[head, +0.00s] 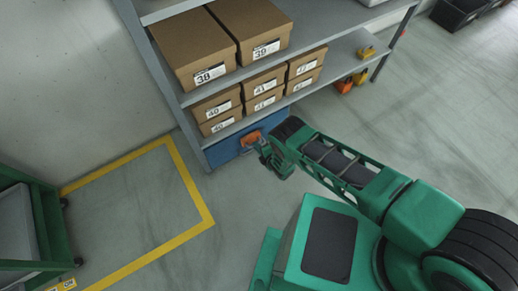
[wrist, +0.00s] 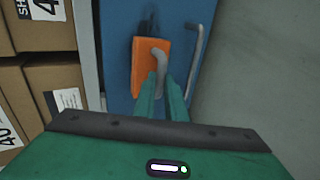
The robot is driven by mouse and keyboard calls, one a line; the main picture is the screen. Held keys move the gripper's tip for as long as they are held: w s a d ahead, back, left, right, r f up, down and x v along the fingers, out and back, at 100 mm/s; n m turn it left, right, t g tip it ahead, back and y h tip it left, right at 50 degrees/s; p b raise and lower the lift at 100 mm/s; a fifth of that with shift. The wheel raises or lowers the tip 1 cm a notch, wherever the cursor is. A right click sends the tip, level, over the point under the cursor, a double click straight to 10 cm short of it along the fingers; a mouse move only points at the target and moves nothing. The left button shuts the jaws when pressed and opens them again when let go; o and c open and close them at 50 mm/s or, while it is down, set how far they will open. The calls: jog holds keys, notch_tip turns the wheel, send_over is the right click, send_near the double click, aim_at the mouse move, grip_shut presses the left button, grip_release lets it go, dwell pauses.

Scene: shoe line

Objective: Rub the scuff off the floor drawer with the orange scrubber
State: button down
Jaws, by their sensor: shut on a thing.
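The floor drawer (head: 222,153) is a blue front under the lowest shelf of the rack. In the wrist view the blue face (wrist: 118,60) fills the middle, with a grey bar handle (wrist: 197,55) on its right. The orange scrubber (wrist: 138,75) has a grey curved handle and lies against or just in front of the blue face; contact cannot be told. A dark smudge, the scuff (wrist: 147,24), shows just beyond the scrubber's far edge. My gripper (wrist: 163,88) is shut on the scrubber's grey handle. The scrubber also shows in the head view (head: 251,139).
Brown shoe boxes (head: 208,70) stand on the grey shelves (head: 310,95) above the drawer. Orange and yellow items (head: 345,86) sit at the rack's right. A green cart (head: 45,225) stands left beside a yellow floor outline (head: 190,185). The floor before the drawer is clear.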

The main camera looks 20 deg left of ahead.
jog(key=shift+w+a, duration=0.25)
jog(key=shift+a, duration=0.05)
jog(key=w+d, duration=0.6)
jog(key=w, duration=0.2)
jog(key=shift+w+d, duration=0.3)
jog(key=shift+d, duration=0.1)
dwell(1.1)
jog(key=s+a, duration=0.7)
jog(key=s, duration=0.1)
jog(key=shift+s, duration=0.2)
dwell(1.1)
jog(key=shift+a, duration=0.1)
